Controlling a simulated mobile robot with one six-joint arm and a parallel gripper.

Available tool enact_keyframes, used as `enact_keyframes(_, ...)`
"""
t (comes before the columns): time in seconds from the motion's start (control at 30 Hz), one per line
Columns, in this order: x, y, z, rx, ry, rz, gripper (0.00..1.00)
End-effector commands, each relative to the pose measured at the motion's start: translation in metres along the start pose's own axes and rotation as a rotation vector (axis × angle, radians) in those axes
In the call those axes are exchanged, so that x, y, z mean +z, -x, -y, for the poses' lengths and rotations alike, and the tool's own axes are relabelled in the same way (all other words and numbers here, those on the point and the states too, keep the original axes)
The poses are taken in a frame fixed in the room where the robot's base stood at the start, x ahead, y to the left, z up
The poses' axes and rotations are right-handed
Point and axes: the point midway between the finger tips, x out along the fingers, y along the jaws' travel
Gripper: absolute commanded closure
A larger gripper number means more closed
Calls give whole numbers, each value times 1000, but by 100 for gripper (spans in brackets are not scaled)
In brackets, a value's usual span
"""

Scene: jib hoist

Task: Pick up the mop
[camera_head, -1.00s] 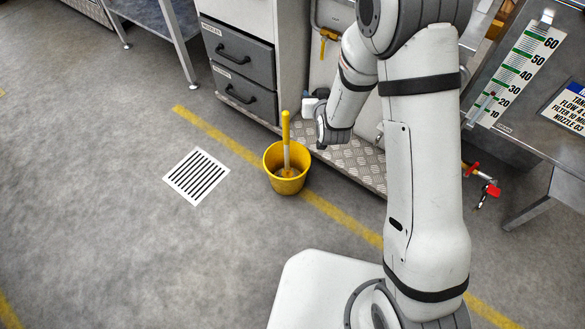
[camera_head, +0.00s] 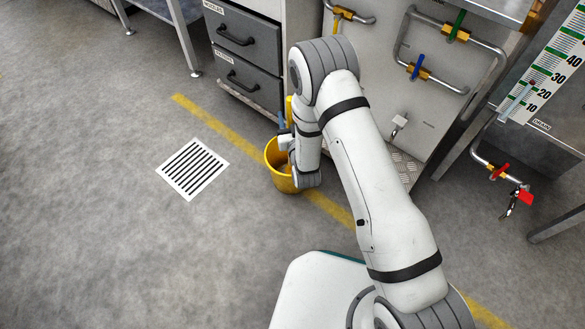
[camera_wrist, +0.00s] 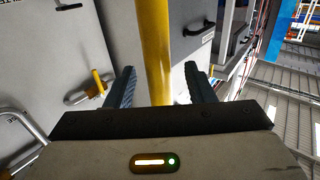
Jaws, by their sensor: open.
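The mop stands in a yellow bucket (camera_head: 280,178) on the floor. Its yellow handle (camera_head: 289,106) shows above the bucket in the head view, partly hidden by my arm. In the wrist view the mop handle (camera_wrist: 155,48) runs upright between the two dark fingers of my gripper (camera_wrist: 159,72). The fingers are open, with a gap on each side of the handle. In the head view most of my gripper is hidden behind my wrist, just above the bucket. The mop head is hidden.
A grey drawer cabinet (camera_head: 247,50) stands close behind the bucket. A panel with pipes and coloured valves (camera_head: 455,30) is to its right. A floor grate (camera_head: 192,168) and a yellow floor line (camera_head: 215,125) lie left of the bucket. The floor further left is clear.

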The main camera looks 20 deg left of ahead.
Motion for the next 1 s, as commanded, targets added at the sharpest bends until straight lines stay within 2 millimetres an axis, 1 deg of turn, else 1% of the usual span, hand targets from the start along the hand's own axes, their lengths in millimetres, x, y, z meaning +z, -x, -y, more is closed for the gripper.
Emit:
enact_keyframes(0.03, 6, -9, -1, 1, -1, -4, 51)
enact_keyframes(0.1, 5, -20, -1, 1, 0, -4, 51)
enact_keyframes(0.2, 4, -30, -2, 2, 0, -2, 51)
enact_keyframes(0.3, 3, -35, -2, 1, 0, 0, 51)
enact_keyframes(0.5, 2, -35, -2, 2, 0, 1, 52)
enact_keyframes(1.0, 2, -35, -3, 3, 0, 1, 93)
